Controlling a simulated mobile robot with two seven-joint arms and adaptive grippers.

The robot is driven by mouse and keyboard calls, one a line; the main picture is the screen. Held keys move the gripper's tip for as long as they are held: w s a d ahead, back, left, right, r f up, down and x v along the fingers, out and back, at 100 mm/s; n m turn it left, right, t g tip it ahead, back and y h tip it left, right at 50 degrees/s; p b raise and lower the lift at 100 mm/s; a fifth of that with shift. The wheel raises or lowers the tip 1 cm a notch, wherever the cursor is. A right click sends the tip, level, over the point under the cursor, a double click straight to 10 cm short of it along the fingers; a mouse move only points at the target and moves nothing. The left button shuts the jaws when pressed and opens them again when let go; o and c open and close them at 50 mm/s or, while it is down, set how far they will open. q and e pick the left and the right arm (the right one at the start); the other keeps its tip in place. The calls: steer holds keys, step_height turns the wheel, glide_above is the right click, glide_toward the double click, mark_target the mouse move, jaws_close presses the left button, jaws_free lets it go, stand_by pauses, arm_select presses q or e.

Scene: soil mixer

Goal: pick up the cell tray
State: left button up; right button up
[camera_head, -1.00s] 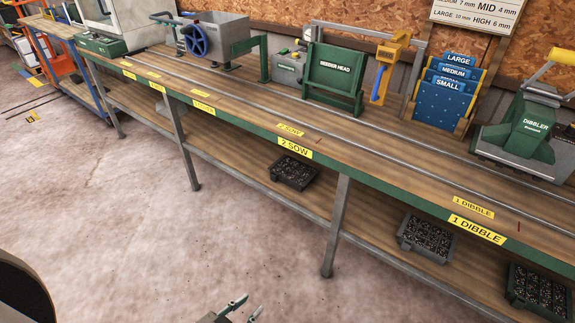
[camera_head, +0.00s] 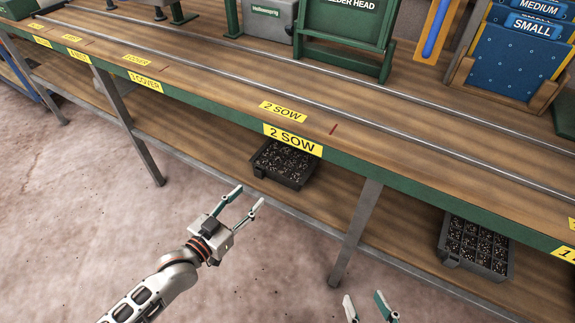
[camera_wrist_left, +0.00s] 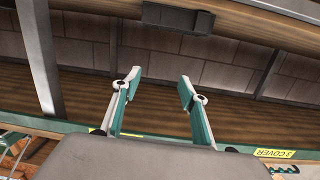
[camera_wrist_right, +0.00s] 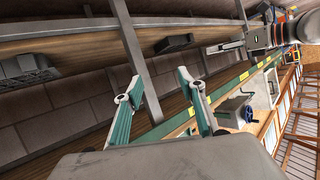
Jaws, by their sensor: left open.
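A black cell tray (camera_head: 283,163) with dark filled cells sits on the lower shelf under the "2 SOW" label. A second cell tray (camera_head: 476,246) sits on the same shelf further right. My left gripper (camera_head: 250,195) is open and empty, in front of the shelf and just short of the first tray, apart from it. In the left wrist view a dark tray (camera_wrist_left: 178,17) lies beyond the open fingers. My right gripper (camera_head: 364,296) is open and empty at the bottom edge. In the right wrist view two trays show, one at the left (camera_wrist_right: 28,70) and one higher up (camera_wrist_right: 173,43).
The bench's green front edge (camera_head: 215,109) overhangs the shelf (camera_head: 345,215). A metal leg (camera_head: 356,235) stands between the two trays, and another leg (camera_head: 130,125) stands further left. The bench top around "2 SOW" is clear. Open concrete floor lies in front.

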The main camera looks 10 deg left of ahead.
arm_select(q)
steer(key=b, duration=0.7)
glide_toward(257, 171)
steer(key=shift+n+t, duration=0.5)
steer(key=shift+t, duration=0.3)
steer(key=b+x, duration=0.1)
steer(key=x, duration=0.1)
steer(key=f+b+x, duration=0.1)
steer(key=x, duration=0.2)
steer(key=b+x, duration=0.1)
steer(key=x, duration=0.2)
steer(key=shift+d+f, duration=0.2)
steer(key=shift+f, duration=0.2)
steer(key=shift+w+d+r+b, duration=0.1)
steer(key=shift+w+r+b, duration=0.05)
steer(key=shift+w+b, duration=0.15)
arm_select(e)
steer(key=s+a+f+m, duration=0.1)
steer(key=a+f+m, duration=0.3)
steer(key=m, duration=0.1)
steer(key=shift+s+a+f+m+y, duration=0.15)
steer(key=shift+s+a+m+y, duration=0.15)
steer(key=shift+s+a+m, duration=0.1)
arm_select(q)
steer(key=shift+r, duration=0.1)
jaws_close()
